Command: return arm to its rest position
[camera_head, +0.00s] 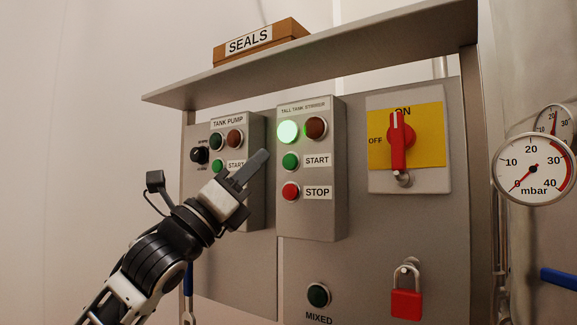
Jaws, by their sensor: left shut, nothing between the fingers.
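My left gripper (254,163) is shut and empty. It reaches up from the lower left, in front of the tank pump box (248,211), and hides part of that box's lower half. Its fingertips show just left of the tall tank stirrer box (316,219); I cannot tell how far they are from it. On the stirrer box a pale green lamp (288,131) is lit, above a green START button (290,161) and a red STOP button (291,192). My right gripper is not in view.
A red rotary switch (397,145) points to ON on its yellow plate. A red padlock (406,303) hangs below it. A shelf (330,59) with a SEALS box (260,41) overhangs. Pressure gauges (534,169) stand right.

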